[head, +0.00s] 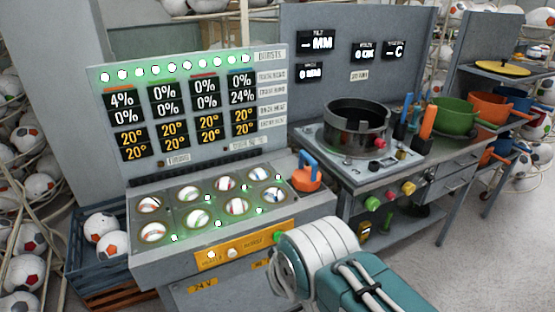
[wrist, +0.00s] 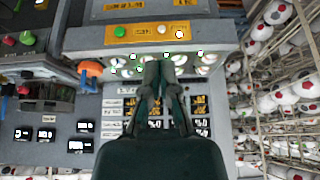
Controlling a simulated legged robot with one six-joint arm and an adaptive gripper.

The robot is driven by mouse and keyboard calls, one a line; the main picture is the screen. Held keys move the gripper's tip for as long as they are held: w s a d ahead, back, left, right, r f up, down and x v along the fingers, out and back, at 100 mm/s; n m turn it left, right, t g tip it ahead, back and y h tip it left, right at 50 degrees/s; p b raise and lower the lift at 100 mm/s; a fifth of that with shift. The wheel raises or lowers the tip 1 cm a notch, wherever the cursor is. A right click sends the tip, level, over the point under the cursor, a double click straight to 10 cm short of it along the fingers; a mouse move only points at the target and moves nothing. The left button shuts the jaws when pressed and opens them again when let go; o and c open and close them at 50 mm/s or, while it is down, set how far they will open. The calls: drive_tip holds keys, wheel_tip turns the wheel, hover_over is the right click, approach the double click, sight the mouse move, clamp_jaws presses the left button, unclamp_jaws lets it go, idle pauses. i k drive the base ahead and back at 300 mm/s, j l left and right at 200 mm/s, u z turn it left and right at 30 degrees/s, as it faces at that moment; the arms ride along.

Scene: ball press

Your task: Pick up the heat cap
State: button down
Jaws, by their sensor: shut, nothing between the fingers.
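No label marks the heat cap, and I cannot tell for sure which thing it is. A dark round ring-shaped vessel (head: 357,126) sits upright on the grey hotplate unit (head: 340,163) at the back middle. A small orange piece with a blue handle (head: 308,172) stands at the right end of the ball press; its orange part also shows in the wrist view (wrist: 91,70), left of my gripper. My gripper (wrist: 162,66) is shut and empty, with its fingertips in front of the press's lit ball sockets (wrist: 187,69). It is apart from both things and not clearly visible in the head view.
The press (head: 215,205) holds several balls in its sockets below a lit display board (head: 185,110). Green (head: 455,117) and orange (head: 490,107) bowls stand at the right. A ball crate (head: 103,245) and ball racks flank the left. Open floor (head: 480,255) lies at the right.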

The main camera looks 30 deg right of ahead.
sight(305, 179)
drive_tip(key=i+l+z, duration=0.25)
drive_tip(key=i+l, duration=0.25)
drive_tip(key=l, duration=0.3)
drive_tip(key=i+l+z, duration=0.3)
drive_tip(key=i+l, duration=0.25)
drive_tip(key=l, duration=0.15)
